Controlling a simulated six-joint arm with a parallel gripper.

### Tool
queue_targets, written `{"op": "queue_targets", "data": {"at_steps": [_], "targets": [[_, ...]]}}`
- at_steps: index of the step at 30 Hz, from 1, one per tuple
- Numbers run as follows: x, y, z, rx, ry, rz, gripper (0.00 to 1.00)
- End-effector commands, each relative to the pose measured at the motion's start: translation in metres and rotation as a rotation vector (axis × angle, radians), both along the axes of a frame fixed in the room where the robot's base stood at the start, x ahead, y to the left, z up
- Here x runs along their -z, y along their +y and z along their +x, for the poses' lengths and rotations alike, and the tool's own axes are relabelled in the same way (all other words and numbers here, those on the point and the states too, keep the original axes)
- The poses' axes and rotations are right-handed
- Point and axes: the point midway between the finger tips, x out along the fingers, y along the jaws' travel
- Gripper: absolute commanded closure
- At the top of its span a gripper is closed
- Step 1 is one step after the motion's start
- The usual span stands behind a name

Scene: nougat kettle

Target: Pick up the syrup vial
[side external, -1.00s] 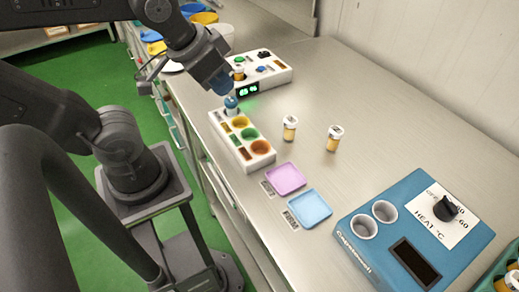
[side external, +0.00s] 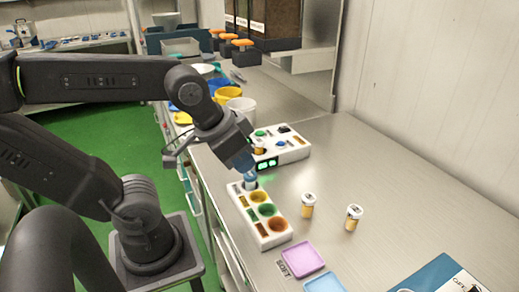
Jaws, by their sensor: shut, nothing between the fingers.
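Two small vials with white caps and amber contents stand upright on the steel bench: a left vial (side external: 308,206) and a right vial (side external: 353,218). I cannot tell which vial is the syrup one. My gripper (side external: 248,168) points down, left of and behind both vials and apart from them. It is shut and empty. It is just above a small blue-topped item (side external: 250,182) at the far end of a white rack (side external: 277,240). I cannot tell whether the gripper touches that item.
The white rack has yellow, green and orange round wells. A white device (side external: 290,153) with a green display stands behind it, holding another amber item. A pink tray (side external: 303,260), a blue tray (side external: 323,284) and a blue heater (side external: 440,277) lie in front. The bench right of the vials is clear.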

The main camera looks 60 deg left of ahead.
Motion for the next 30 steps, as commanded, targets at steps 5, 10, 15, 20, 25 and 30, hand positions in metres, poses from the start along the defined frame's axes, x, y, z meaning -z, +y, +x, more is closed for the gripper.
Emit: {"op": "queue_targets", "data": {"at_steps": [5,10,15,20,25,30], "targets": [[0.0000,0.0000,0.0000,0.000,0.000,0.000,1.00],[0.0000,0.0000,0.0000,0.000,0.000,0.000,0.86],[0.0000,0.0000,0.0000,0.000,0.000,0.000,0.69],[0.0000,0.0000,0.0000,0.000,0.000,0.000,0.54],[0.0000,0.0000,0.0000,0.000,0.000,0.000,0.38],[0.0000,0.0000,0.0000,0.000,0.000,0.000,0.33]]}}
